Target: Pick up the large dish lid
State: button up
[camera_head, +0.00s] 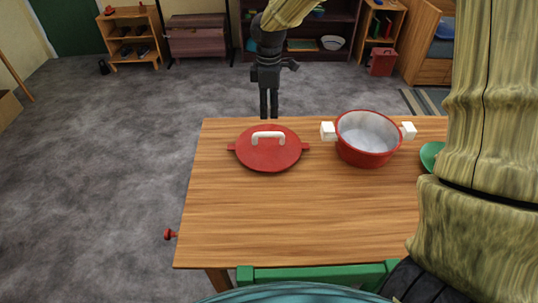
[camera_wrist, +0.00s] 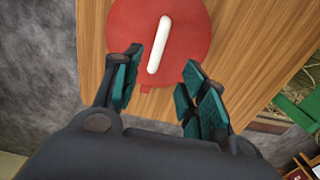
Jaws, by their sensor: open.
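The large dish lid (camera_head: 262,156) is red and round with a white bar handle (camera_head: 268,137) and small red side tabs. It lies flat on the wooden table (camera_head: 270,215), near the far left corner. In the wrist view the lid (camera_wrist: 188,52) lies ahead of my fingers, with its white handle (camera_wrist: 159,44) between and beyond the fingertips. My gripper (camera_head: 269,105) points down at the table's far edge, behind the lid in the head view. In the wrist view my gripper (camera_wrist: 160,75) is open and empty, apart from the handle.
A red pot (camera_head: 366,157) with white handles stands open on the table, right of the lid. A green dish (camera_head: 430,156) is partly hidden by my arm. A green chair back (camera_head: 310,274) stands at the near edge. The table's near left part is clear. Shelves (camera_head: 135,36) line the back wall.

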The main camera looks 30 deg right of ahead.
aim_at(269, 134)
jog(key=shift+w+f+b, duration=0.1)
jog(key=shift+f+b, duration=0.2)
jog(key=shift+f, duration=3.9)
jog(key=shift+f+p, duration=0.35)
jog(key=shift+f, duration=1.6)
grip_shut()
